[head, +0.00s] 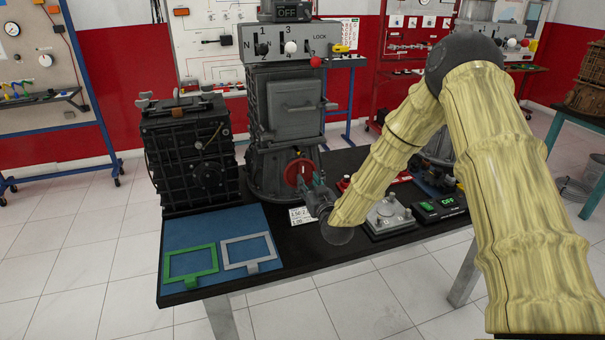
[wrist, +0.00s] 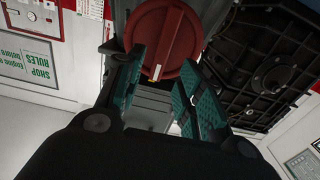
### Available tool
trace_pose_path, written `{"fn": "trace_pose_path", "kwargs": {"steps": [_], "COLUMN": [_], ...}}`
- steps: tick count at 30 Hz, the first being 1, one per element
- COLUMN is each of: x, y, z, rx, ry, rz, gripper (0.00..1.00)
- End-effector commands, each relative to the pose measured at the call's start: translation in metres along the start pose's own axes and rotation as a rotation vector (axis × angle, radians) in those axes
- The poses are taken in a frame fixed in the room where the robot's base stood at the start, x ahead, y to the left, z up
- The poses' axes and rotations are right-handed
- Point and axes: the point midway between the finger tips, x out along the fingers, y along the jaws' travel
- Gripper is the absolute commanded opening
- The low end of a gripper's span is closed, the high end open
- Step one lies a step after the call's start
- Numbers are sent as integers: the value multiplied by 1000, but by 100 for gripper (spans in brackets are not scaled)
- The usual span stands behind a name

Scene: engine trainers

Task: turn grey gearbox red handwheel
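The grey gearbox (head: 287,118) stands upright on the dark table, with a shift plate and a square cover on its front. Its red handwheel (head: 298,173) is low on the front face. In the wrist view the red handwheel (wrist: 166,38) fills the top middle, with a small pale mark near its lower rim. My gripper (head: 312,184) is just in front and to the right of the wheel. In the wrist view my gripper (wrist: 163,62) is open, its green-padded fingers apart and pointing at the wheel. I cannot tell whether they touch it.
A black gearbox (head: 190,150) stands close on the left. A green frame (head: 190,264) and a grey frame (head: 249,252) lie on a blue mat (head: 218,224) in front. A grey plate with knobs (head: 389,217) and a control box (head: 439,207) sit on the right.

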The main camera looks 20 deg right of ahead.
Motion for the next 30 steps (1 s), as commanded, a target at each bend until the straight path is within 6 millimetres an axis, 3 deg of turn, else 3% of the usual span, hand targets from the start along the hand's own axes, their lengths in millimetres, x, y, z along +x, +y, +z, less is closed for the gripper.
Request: {"fn": "trace_pose_path", "kwargs": {"steps": [10,23,30], "x": [45,54,54], "y": [0,-1,-1], "z": [-1,0,0], "rx": [0,0,0], "ry": [1,0,0], "rz": [0,-1,0], "gripper": [38,38,0]}}
